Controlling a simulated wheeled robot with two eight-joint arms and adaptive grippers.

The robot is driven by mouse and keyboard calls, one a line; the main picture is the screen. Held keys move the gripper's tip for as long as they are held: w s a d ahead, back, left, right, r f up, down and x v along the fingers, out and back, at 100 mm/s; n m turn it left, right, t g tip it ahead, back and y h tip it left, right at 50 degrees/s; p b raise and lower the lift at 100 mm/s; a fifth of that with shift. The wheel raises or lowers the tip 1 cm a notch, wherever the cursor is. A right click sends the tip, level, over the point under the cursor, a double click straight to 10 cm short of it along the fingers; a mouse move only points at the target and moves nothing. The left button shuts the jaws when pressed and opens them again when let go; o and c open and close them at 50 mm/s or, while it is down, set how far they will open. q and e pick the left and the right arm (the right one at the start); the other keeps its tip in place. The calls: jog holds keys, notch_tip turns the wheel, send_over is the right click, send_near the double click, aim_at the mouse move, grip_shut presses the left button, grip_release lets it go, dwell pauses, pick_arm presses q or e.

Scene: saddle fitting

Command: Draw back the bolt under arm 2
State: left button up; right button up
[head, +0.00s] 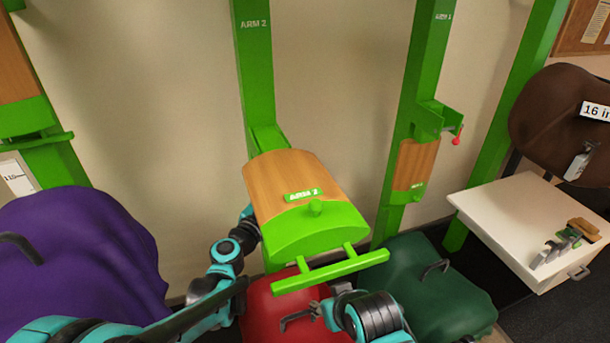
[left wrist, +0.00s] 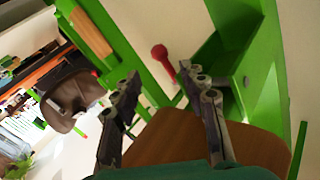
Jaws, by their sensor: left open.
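Arm 2 (head: 285,185) is a wood-topped green arm, labelled ARM 2, standing out from its green post (head: 255,70). Its brown wood also fills the bottom of the left wrist view (left wrist: 175,140). A red bolt knob (left wrist: 160,52) shows there beside a green bracket (left wrist: 212,65). My left gripper (left wrist: 165,85) is open and empty, its fingers spread, with the knob in line with the gap between them. Contact with the knob is not visible. In the head view arm 2 hides my left gripper and this knob.
Another green post (head: 420,60) to the right has a folded arm (head: 415,165) and a red-knobbed bolt (head: 457,140). Purple (head: 80,260), red (head: 262,310) and green (head: 430,290) saddles lie below. A white side table (head: 500,215) and brown saddle (head: 550,115) are at right.

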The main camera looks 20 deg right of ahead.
pick_arm(q)
jog(key=x, duration=0.9)
jog(key=shift+w+d+f, duration=0.1)
jog(key=shift+w+f, duration=0.1)
jog(key=shift+f, duration=0.15)
grip_shut()
